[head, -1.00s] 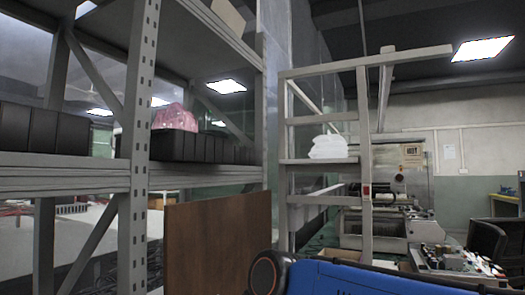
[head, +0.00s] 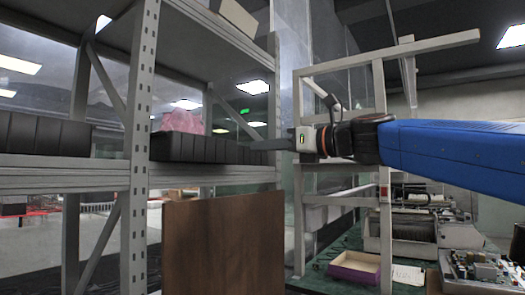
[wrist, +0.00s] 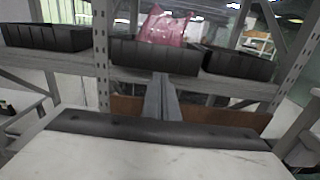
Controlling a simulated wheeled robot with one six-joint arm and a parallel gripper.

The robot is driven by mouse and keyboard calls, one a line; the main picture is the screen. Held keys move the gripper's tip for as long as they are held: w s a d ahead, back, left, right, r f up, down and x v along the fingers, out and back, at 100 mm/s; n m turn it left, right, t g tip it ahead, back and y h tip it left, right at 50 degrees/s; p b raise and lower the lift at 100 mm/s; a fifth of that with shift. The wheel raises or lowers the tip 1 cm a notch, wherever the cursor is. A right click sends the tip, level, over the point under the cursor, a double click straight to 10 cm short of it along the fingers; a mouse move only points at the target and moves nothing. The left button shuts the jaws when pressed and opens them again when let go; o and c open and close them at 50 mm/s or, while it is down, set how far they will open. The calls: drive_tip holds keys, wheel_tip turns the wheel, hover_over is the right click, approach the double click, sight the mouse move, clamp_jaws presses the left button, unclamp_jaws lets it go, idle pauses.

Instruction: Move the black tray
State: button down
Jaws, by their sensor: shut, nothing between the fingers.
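Black trays sit in a row on the middle board of a metal rack. In the wrist view I see a left black tray (wrist: 45,38), a middle black tray (wrist: 150,57) and a right black tray (wrist: 238,66). A pink bag (wrist: 165,27) shows above the middle tray; whether it lies in or behind it I cannot tell. The head view shows a left tray (head: 40,135) and trays beside the pink bag (head: 183,122). My gripper (head: 255,145) is shut and empty, pointing left at the trays' right end. In the wrist view its fingers (wrist: 161,80) overlap the middle tray's lower front.
The rack's perforated upright (head: 142,140) stands between the left tray and the others. A brown board (head: 225,243) stands below the shelf. An upper shelf holds a cardboard box (head: 234,15). A grey frame (head: 382,150) stands behind my arm, with a cluttered bench to the right.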

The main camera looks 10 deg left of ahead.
sight(212, 150)
drive_tip(key=x, duration=1.4)
drive_tip(key=x, duration=0.7)
drive_tip(key=shift+s, duration=0.1)
drive_tip(key=shift+d, duration=0.25)
drive_tip(key=v, duration=1.3)
drive_tip(key=shift+d, duration=0.3)
